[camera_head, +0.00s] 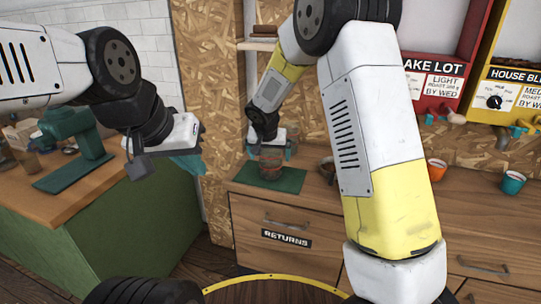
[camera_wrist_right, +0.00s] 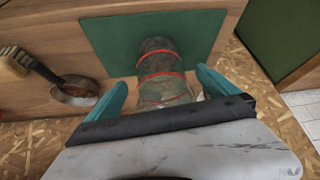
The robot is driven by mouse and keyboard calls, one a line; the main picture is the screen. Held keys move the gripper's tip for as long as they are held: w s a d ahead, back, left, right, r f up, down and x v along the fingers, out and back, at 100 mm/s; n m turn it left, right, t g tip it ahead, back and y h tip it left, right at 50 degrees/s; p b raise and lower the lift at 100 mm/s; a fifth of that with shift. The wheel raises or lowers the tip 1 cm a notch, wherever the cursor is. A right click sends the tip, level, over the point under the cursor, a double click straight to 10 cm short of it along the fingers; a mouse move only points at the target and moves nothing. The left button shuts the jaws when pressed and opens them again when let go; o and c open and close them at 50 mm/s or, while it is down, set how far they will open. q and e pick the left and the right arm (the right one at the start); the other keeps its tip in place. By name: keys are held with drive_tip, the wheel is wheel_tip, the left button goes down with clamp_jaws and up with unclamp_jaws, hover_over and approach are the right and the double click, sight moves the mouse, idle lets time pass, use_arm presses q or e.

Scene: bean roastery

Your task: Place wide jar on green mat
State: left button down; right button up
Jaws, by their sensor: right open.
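The wide jar (camera_head: 270,167) is a see-through jar with red bands. It is on the green mat (camera_head: 292,180) on the wooden counter. In the right wrist view the jar (camera_wrist_right: 161,68) has red rings and stands over the near part of the mat (camera_wrist_right: 205,30). My right gripper (camera_head: 272,151) is at the jar from above. Its teal fingers (camera_wrist_right: 164,90) are spread, one on each side of the jar, with gaps visible. My left gripper (camera_head: 187,160) hangs in the air at the left, away from the jar; its finger gap is not clear.
A bowl of brown grounds (camera_wrist_right: 75,90) and a brush (camera_wrist_right: 30,66) lie beside the mat. An orange cup (camera_head: 437,171) and a teal cup (camera_head: 513,183) stand further right. Red and yellow bins (camera_head: 440,85) hang above. A drawer marked RETURNS (camera_head: 286,238) is below the mat.

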drive_tip(key=s+d+r+y, duration=0.1)
drive_tip(key=s+d+r, duration=0.9)
drive_tip(key=s+r, duration=0.5)
drive_tip(key=s+d+r+n+y, duration=0.1)
drive_tip(key=s+d, duration=0.1)
drive_tip(key=s, duration=0.7)
drive_tip(key=s+d+r+n+y, duration=0.1)
drive_tip(key=s+d, duration=0.1)
drive_tip(key=s, duration=0.7)
drive_tip(key=shift+s+d+r, duration=0.2)
drive_tip(key=shift+d+r, duration=0.15)
